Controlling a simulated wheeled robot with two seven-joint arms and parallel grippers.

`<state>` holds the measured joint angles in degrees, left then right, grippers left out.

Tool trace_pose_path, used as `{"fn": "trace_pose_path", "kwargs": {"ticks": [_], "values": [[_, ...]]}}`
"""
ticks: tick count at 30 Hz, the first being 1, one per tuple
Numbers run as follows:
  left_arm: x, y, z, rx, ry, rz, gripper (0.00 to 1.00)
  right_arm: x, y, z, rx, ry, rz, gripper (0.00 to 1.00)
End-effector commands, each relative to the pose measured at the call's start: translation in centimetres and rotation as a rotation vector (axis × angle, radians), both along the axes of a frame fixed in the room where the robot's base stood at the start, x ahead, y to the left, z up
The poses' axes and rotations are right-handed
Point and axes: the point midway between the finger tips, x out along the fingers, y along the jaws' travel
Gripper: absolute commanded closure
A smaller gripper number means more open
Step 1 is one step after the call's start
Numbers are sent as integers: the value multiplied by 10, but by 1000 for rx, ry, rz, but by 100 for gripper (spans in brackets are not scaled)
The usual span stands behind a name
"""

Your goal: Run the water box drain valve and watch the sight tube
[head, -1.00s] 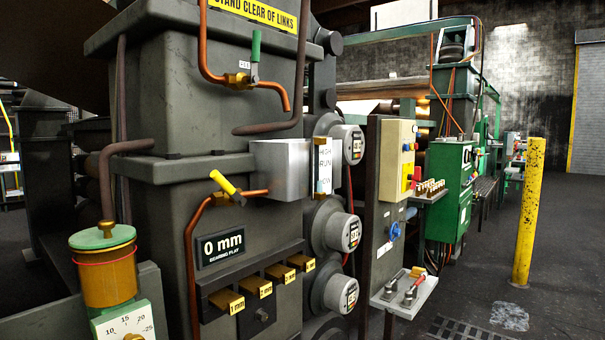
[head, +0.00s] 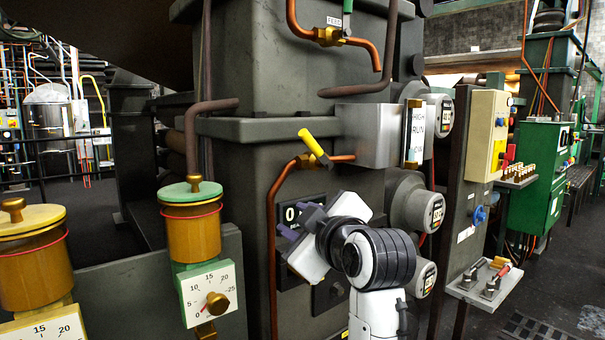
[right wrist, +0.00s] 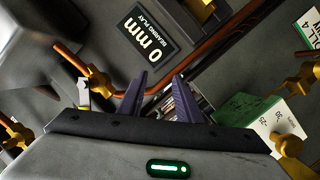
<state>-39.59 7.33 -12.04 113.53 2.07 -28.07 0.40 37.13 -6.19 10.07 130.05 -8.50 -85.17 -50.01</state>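The water box (head: 372,135) is a pale metal box on the grey machine frame. A card marked HIGH and RUN (head: 417,130) is on its right; the sight tube (head: 411,155) beside it shows a little teal near the bottom. The drain valve (head: 313,147), with a tilted yellow handle, sits on a copper pipe at the box's lower left. My right gripper (head: 300,221) is below the valve, in front of the 0 mm plate, its fingers apart and empty. In the right wrist view, the valve's brass body (right wrist: 97,82) is left of the open fingers (right wrist: 158,82). My left gripper is out of view.
A green-handled feed valve (head: 332,34) is higher up. Two amber lubricators (head: 192,230) (head: 35,262) with dials stand at the left. Round gauges (head: 415,210) and a control panel (head: 488,135) are at the right. Open floor shows at the far left.

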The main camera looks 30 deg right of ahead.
Motion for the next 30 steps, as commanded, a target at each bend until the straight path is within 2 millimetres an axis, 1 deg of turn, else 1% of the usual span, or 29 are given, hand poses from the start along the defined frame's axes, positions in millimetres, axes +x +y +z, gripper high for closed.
{"fn": "trace_pose_path", "kwargs": {"ticks": [1,3,6,9,10,12,14,17,27,30], "values": [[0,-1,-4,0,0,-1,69,-11,-5,35,-13,-48,-5,68],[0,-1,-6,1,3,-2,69,-25,-10,67,-34,-79,-5,68],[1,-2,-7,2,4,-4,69,-41,-15,98,-57,-112,-2,68],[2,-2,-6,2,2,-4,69,-51,-17,120,-77,-143,1,68],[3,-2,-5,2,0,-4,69,-53,-18,125,-81,-149,1,68],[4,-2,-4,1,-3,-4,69,-56,-18,132,-90,-158,3,68],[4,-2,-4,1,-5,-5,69,-55,-19,136,-94,-162,4,68],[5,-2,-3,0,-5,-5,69,-45,-21,136,-95,-161,4,68],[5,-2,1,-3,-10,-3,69,15,-33,136,-94,-160,5,68],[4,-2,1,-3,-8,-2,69,29,-35,137,-93,-162,4,68]]}}
